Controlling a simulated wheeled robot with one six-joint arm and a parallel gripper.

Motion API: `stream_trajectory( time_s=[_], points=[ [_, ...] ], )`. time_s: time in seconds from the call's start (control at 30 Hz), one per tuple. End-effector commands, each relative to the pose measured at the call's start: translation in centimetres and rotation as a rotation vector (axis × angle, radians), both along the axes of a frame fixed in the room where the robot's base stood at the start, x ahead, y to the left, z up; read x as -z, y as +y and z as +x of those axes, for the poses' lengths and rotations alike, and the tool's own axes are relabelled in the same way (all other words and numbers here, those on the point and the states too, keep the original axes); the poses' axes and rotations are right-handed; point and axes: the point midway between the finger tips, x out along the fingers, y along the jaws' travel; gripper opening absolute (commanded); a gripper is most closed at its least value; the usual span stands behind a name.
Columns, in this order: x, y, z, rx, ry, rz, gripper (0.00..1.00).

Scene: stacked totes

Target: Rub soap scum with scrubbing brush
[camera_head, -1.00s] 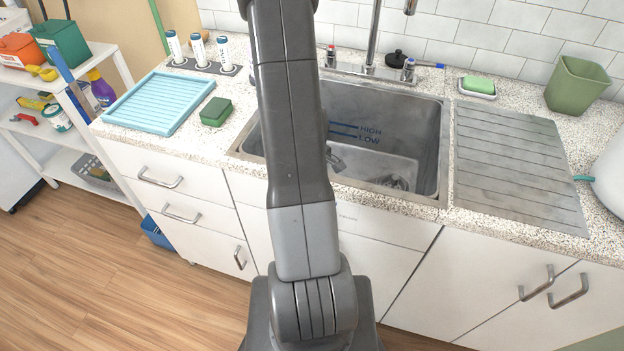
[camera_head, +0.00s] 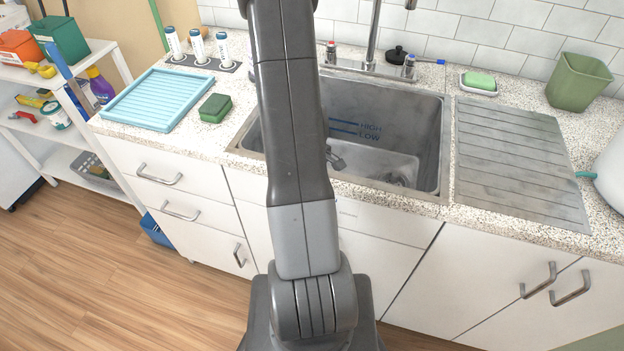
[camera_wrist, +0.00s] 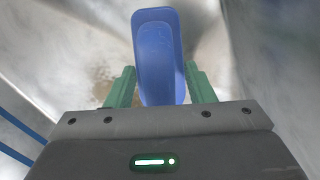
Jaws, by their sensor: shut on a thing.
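In the wrist view my gripper (camera_wrist: 160,90) has green fingers on either side of a blue brush (camera_wrist: 157,45), shut on it. The brush's blue body points away from the gripper, and its bristles are not visible. Brownish soap scum (camera_wrist: 104,85) shows on the grey sink surface left of the brush. I cannot tell whether the brush touches the surface. In the head view the metal sink (camera_head: 400,115) has HIGH and LOW marks on its wall. My arm covers its left part, and only a small grey part of my gripper shows inside the basin; the brush is hidden.
A ridged drainboard (camera_head: 515,160) lies right of the sink. A green sponge (camera_head: 215,108) and a light-blue tray (camera_head: 160,98) lie to the left. Behind stand the faucet (camera_head: 374,40), a soap dish (camera_head: 478,90) with green soap and a green bin (camera_head: 578,82).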

Motion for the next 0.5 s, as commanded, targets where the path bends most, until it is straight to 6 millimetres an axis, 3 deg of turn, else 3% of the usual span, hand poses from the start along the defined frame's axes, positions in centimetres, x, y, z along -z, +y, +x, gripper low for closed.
stream_trajectory(
  time_s=[0.5],
  points=[
    [1.14, -0.01, 0.01, 0.000, 0.000, 0.000, 0.30]
  ],
)
